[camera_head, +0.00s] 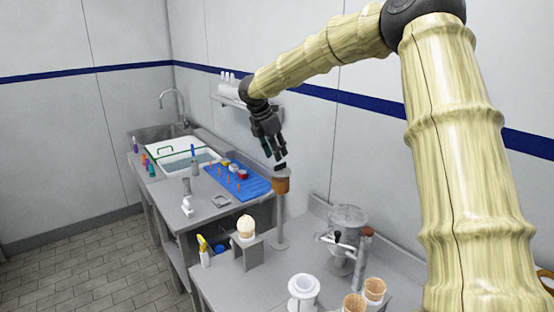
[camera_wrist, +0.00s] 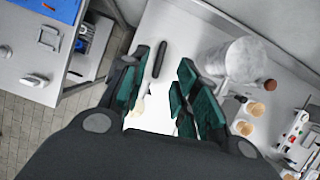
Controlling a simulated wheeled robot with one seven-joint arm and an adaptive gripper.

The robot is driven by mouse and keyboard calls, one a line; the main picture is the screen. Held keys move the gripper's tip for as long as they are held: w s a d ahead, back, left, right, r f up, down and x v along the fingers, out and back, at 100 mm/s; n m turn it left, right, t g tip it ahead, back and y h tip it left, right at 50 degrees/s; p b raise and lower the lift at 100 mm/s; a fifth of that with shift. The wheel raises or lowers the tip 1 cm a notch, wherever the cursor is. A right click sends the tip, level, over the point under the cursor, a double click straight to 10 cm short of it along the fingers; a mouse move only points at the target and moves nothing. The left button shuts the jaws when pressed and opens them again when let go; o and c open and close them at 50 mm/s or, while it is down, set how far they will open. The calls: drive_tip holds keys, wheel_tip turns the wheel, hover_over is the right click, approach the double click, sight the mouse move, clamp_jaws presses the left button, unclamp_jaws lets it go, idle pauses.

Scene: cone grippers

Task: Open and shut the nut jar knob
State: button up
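The nut jar (camera_head: 281,185) looks like a small brown container with a grey top, on a thin upright stand on the counter. A small black knob (camera_head: 280,167) sits on its top. My gripper (camera_head: 273,153) is just above the jar, pointing down, with a small gap visible to the knob. In the wrist view my gripper (camera_wrist: 157,97) has its teal finger pads spread apart with nothing held. A dark elongated bar (camera_wrist: 160,60), which seems to be the knob, shows between and beyond the fingers. The jar's body is not clear there.
A clear-topped grey machine (camera_head: 345,225), a white cup (camera_head: 303,291) and cone cups (camera_head: 374,290) stand on the near counter. A cone holder (camera_head: 247,247) is left of the stand. A blue tray (camera_head: 235,182) lies behind. The wall is close on the right.

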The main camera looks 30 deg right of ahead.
sight(281, 164)
drive_tip(key=shift+p+x, duration=0.85)
drive_tip(key=shift+x, duration=1.9)
